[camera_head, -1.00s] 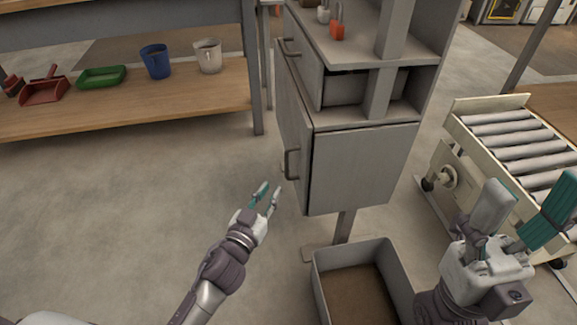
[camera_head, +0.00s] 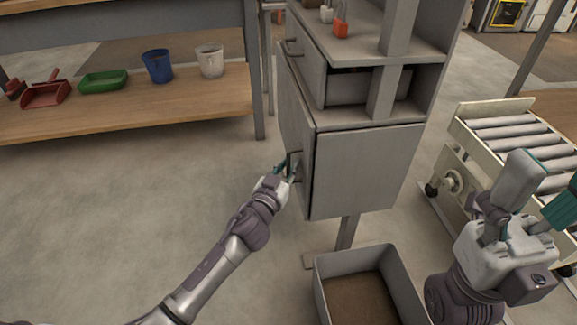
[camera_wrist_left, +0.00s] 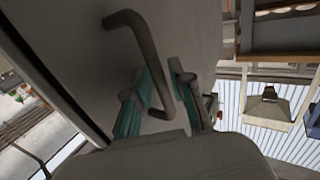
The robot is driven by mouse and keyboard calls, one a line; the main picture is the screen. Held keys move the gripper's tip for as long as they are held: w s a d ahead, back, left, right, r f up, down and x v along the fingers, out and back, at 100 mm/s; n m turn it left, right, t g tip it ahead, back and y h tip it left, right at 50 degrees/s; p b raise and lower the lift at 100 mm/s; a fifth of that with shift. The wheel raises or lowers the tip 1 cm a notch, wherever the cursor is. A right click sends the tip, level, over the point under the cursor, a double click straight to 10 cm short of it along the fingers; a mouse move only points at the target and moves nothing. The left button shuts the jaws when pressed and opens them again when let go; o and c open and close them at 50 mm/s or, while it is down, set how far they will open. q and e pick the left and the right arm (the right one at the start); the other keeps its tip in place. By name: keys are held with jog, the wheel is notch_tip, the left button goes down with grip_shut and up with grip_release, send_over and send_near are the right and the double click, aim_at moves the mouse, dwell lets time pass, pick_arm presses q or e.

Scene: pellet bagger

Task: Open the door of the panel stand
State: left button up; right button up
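The grey panel stand (camera_head: 365,170) stands right of centre in the head view. Its lower door (camera_head: 297,122) is on the left-facing side and looks closed or nearly so. The door's dark bent-bar handle (camera_head: 290,158) is partly covered by my left gripper (camera_head: 283,169). In the left wrist view the handle (camera_wrist_left: 139,36) runs down between the teal-padded fingers of my left gripper (camera_wrist_left: 160,72). These fingers are apart, one on each side of the bar, with no clear grip on it. My right gripper (camera_head: 536,185) is open and empty at the right.
An open grey bin (camera_head: 402,290) with brown contents stands on the floor below the stand. A roller conveyor (camera_head: 470,130) is at the right. A wooden bench (camera_head: 190,103) with containers stands at the left. The floor left of the door is clear.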

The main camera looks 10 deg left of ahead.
pick_arm(q)
grip_shut()
jog(key=shift+a, duration=0.1)
